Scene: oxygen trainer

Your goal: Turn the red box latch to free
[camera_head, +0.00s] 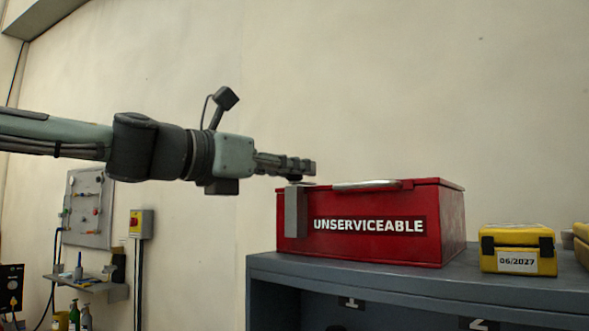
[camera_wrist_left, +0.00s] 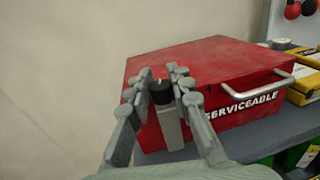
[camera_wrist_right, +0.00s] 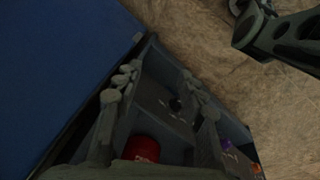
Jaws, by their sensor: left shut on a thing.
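The red box (camera_head: 375,235), marked UNSERVICEABLE, stands on the grey cabinet top; it also shows in the left wrist view (camera_wrist_left: 215,62). Its latch is a grey bar (camera_head: 295,212) standing upright at the left end of the front face. In the left wrist view the latch bar (camera_wrist_left: 171,128) has a black knob (camera_wrist_left: 160,93) at its upper end. My left gripper (camera_head: 305,167) is at the top of the latch, its fingers (camera_wrist_left: 166,80) shut on the knob. My right gripper (camera_wrist_right: 160,90) shows only in its wrist view, fingers apart and empty.
A silver handle (camera_head: 368,185) lies along the box's upper front edge. A yellow case (camera_head: 517,250) stands to the right on the cabinet top (camera_head: 400,277). Below my right gripper are dark shelf compartments with a red object (camera_wrist_right: 142,149).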

